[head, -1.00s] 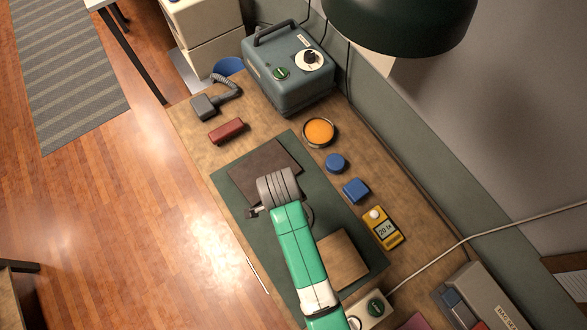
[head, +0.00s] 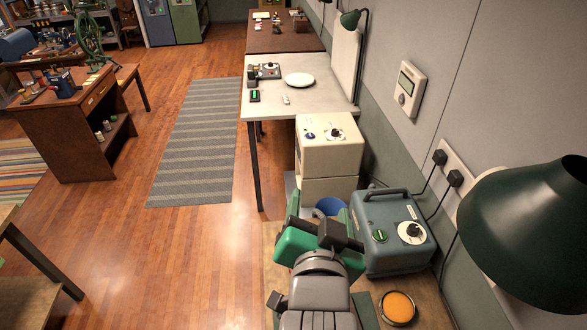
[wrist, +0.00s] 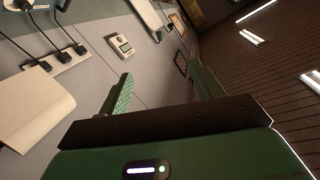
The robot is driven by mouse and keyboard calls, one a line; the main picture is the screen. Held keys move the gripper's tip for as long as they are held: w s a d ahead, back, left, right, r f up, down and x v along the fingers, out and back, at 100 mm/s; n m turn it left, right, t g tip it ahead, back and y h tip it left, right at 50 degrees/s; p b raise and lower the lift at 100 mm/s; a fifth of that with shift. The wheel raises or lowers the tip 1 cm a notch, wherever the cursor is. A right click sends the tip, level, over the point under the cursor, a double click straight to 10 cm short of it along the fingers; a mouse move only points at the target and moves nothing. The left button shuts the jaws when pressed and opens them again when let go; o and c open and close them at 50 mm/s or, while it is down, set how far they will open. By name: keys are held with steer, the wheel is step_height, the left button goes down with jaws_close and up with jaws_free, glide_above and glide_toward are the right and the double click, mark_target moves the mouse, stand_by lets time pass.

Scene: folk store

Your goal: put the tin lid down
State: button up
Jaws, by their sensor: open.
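My gripper (head: 322,212) is raised over the near bench in the head view, partly hidden behind my own wrist. In the wrist view its two green fingers (wrist: 162,92) stand apart with nothing between them. They point toward the wall and ceiling. I cannot make out a tin lid in either current view; my arm and the lower picture edge hide most of the bench top. An open round tin with orange contents (head: 397,307) stands on the bench, to the right of my arm, apart from the gripper.
A blue-grey machine with a handle (head: 388,235) stands right of my gripper. A dark green lamp (head: 530,235) overhangs the right. Behind are a blue bin (head: 331,205), a cream cabinet (head: 328,150) and a white table (head: 285,105).

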steer(key=s+a+r+n+t, duration=0.1)
steer(key=s+r+n+t, duration=0.1)
steer(key=r, duration=0.6)
steer(key=s+a+r+n+t+y, duration=0.1)
steer(key=s+a+r+n+t, duration=0.1)
steer(key=s+r+t, duration=0.2)
steer(key=s+a+r+n+t, duration=0.1)
steer(key=s+r+t, duration=0.2)
steer(key=r, duration=0.9)
steer(key=s, duration=0.3)
steer(key=shift+s+a+n, duration=0.15)
steer(key=shift+s+n, duration=0.25)
